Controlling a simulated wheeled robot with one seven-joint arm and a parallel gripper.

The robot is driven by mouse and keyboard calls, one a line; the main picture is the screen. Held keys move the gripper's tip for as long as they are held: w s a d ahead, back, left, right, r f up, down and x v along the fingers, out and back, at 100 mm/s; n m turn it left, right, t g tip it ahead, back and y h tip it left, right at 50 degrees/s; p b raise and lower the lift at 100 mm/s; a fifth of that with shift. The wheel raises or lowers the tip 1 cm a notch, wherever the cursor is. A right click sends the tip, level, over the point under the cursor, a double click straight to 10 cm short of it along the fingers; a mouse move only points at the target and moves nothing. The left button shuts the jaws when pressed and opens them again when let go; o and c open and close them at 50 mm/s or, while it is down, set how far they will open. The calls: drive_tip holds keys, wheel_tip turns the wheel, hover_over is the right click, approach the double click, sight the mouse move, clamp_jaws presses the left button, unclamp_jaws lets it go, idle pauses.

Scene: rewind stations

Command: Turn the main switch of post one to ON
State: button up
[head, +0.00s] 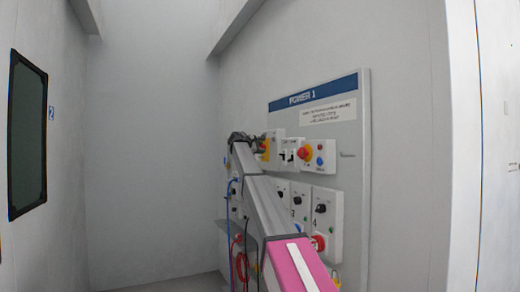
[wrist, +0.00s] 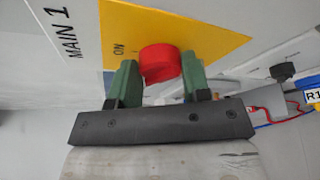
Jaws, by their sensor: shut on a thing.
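The main switch is a red knob (wrist: 160,63) on a yellow plate (wrist: 215,40) in the wrist view, with "ON" printed on the plate and "MAIN 1" on the grey box beside it. My gripper (wrist: 160,78) has its two green fingers on either side of the knob, shut on it. The knob's exact pointing direction cannot be told. In the head view, the yellow plate (head: 272,146) shows at the upper left of the board titled "POWER 1" (head: 316,92). My gripper (head: 245,139) reaches it there; my arm partly hides the board.
Numbered switch boxes (head: 322,214) sit lower. Blue and red cables (head: 241,265) hang at the left. A dark window (head: 28,135) is on the left wall.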

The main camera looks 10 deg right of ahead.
drive_tip(key=shift+s+f+m+t+h, duration=0.15)
drive_tip(key=shift+m+t+h, duration=0.35)
drive_tip(key=shift+m, duration=1.15)
drive_tip(key=shift+w+f+m+t+h, duration=0.15)
drive_tip(key=shift+m+t+h, duration=0.35)
drive_tip(key=shift+m, duration=1.15)
drive_tip(key=shift+s, duration=0.1)
drive_tip(key=o, duration=0.9)
